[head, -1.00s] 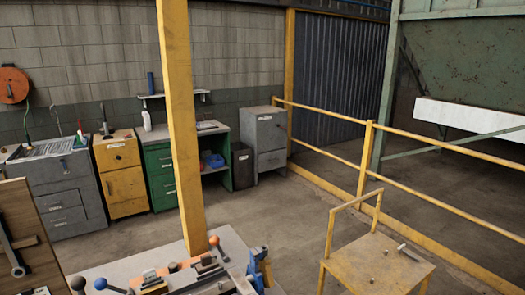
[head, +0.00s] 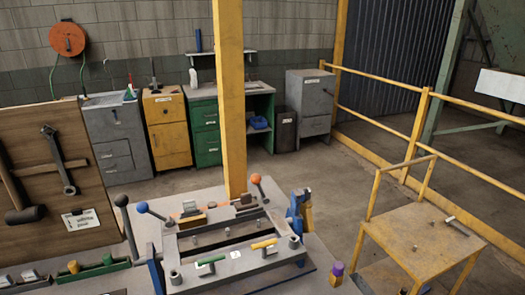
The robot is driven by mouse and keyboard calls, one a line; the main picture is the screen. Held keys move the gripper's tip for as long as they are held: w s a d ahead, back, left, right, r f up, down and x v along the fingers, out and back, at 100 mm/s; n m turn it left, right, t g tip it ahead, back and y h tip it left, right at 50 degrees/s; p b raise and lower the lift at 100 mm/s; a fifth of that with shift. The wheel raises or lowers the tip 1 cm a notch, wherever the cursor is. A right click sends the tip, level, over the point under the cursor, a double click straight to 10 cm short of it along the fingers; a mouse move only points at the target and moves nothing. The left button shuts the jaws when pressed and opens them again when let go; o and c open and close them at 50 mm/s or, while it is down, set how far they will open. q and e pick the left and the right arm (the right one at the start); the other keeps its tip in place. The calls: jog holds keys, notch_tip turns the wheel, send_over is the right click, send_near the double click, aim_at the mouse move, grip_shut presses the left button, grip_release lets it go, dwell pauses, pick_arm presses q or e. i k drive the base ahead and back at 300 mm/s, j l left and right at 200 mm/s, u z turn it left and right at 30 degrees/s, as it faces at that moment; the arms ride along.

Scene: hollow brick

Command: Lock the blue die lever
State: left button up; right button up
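The blue die lever is a dark rod with a blue ball knob (head: 142,207) in the head view, at the left back corner of the grey die frame (head: 235,275) on the workbench. Its rod slopes from the knob down toward the frame. A lever with an orange knob (head: 257,179) stands at the right back corner, and one with a black knob (head: 121,200) stands left of the blue one. Whether the blue lever is locked cannot be told. Neither of my grippers shows in the view.
A yellow post (head: 231,100) rises behind the die frame. A wooden tool board (head: 85,150) stands at the left. A blue vise (head: 299,210) sits right of the frame. A yellow metal table (head: 420,240) stands at the right, with open floor behind it.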

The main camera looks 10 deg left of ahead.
aim_at(142, 208)
jog(key=k+j+u, duration=0.15)
jog(key=j, duration=0.3)
jog(key=k+j+u, duration=0.15)
jog(key=j, duration=0.3)
jog(key=j+u, duration=0.15)
jog(key=j, duration=0.3)
